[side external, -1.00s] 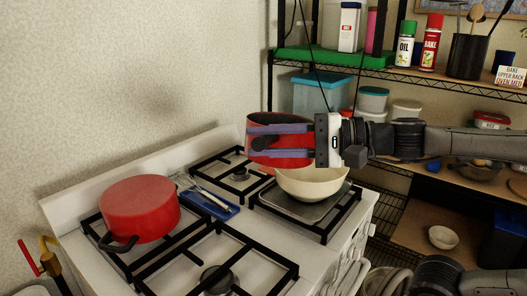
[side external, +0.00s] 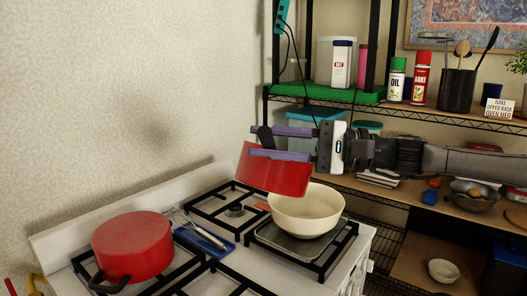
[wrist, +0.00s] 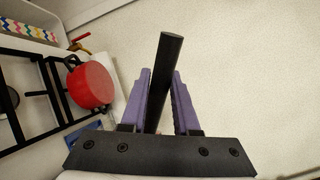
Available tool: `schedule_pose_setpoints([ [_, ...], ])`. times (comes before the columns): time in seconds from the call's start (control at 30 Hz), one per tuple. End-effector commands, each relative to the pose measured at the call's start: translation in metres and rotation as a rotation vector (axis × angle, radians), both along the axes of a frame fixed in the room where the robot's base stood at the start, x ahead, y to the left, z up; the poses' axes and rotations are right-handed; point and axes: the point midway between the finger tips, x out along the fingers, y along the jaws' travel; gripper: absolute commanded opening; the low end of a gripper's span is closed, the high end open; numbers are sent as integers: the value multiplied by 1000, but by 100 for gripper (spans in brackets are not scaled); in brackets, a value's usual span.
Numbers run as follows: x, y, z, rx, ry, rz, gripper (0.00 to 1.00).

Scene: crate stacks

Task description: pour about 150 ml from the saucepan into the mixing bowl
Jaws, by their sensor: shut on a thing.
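The red saucepan (side external: 272,178) is held in the air at the back of the stove, tilted with its right side lower in the side view. My gripper (side external: 258,142) is shut on its dark handle (wrist: 166,75), which runs between the purple fingers in the wrist view. The cream mixing bowl (side external: 306,214) stands upright on a grey plate (side external: 290,244) over the right rear burner. The pan's lower right edge is above and overlaps the bowl's left rim in the side view; I cannot tell if they touch. The pan's contents and any stream are not visible.
A red pot (side external: 132,246) stands on the left of the stove and also shows in the wrist view (wrist: 91,84). A blue spoon rest (side external: 204,240) with utensils lies between the burners. A wire shelf (side external: 420,113) with bottles stands behind my arm.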

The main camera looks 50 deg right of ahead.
Motion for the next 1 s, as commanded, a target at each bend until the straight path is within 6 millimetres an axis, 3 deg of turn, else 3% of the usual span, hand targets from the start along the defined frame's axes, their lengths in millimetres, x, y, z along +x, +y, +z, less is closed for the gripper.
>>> schedule_pose_setpoints([
  [0.57,-4,-34,23,248,-32,-2,0],
  [1.0,-6,-41,32,294,-36,-1,0],
])
